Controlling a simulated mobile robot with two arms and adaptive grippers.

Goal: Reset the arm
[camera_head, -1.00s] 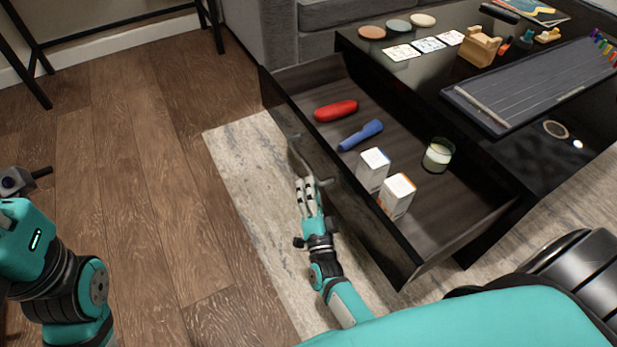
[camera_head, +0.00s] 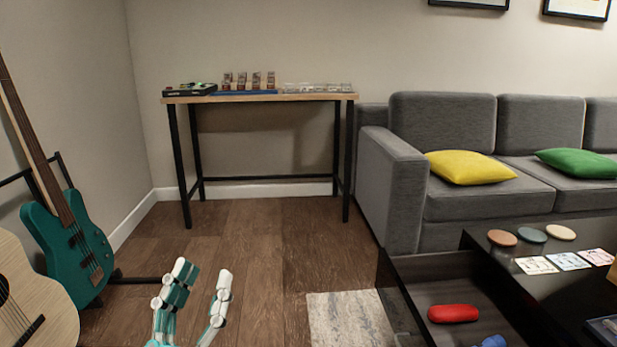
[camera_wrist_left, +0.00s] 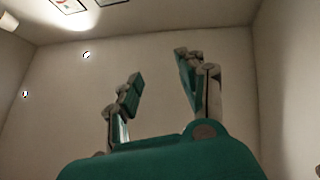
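My left gripper (camera_head: 203,275) shows at the bottom of the head view, pointing up, with its fingers apart and nothing between them. In the left wrist view the same gripper (camera_wrist_left: 160,72) is open and empty against a bare wall. My right gripper is not in view. The open drawer (camera_head: 450,270) of the black coffee table (camera_head: 493,232) is at the lower right, with a red object (camera_head: 453,313) and part of a blue object (camera_head: 489,341) in it.
A teal guitar (camera_head: 75,250) and a wooden acoustic guitar (camera_head: 42,290) stand at the left. A narrow table (camera_head: 260,97) with small items stands by the back wall. A grey sofa (camera_head: 440,130) is at the right. The wood floor (camera_head: 250,240) between them is clear.

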